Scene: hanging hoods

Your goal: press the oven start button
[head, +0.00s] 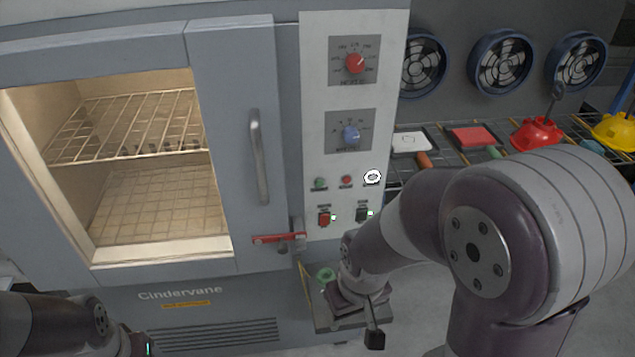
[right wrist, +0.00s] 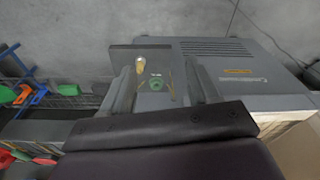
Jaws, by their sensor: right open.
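The grey oven (head: 232,75) fills the left and middle of the head view, its windowed door closed. Its light control panel (head: 312,130) carries a red knob, a blue knob and a row of small buttons. In that row are a green button (head: 320,184), a red button (head: 346,181) and a white ring-shaped one (head: 372,177). Their labels are too small to read. My right gripper (head: 354,314) is below the panel, pointing down, apart from the buttons. In the right wrist view its fingers (right wrist: 160,90) are spread and empty. Only part of my left arm shows at the lower left.
A small shelf (head: 322,312) with a green round piece (head: 326,274) lies beneath my right gripper. A red latch (head: 278,238) and a door handle (head: 259,155) stick out. Red (head: 326,218) and black (head: 362,213) switches sit below the buttons. A rack with colored items stands right.

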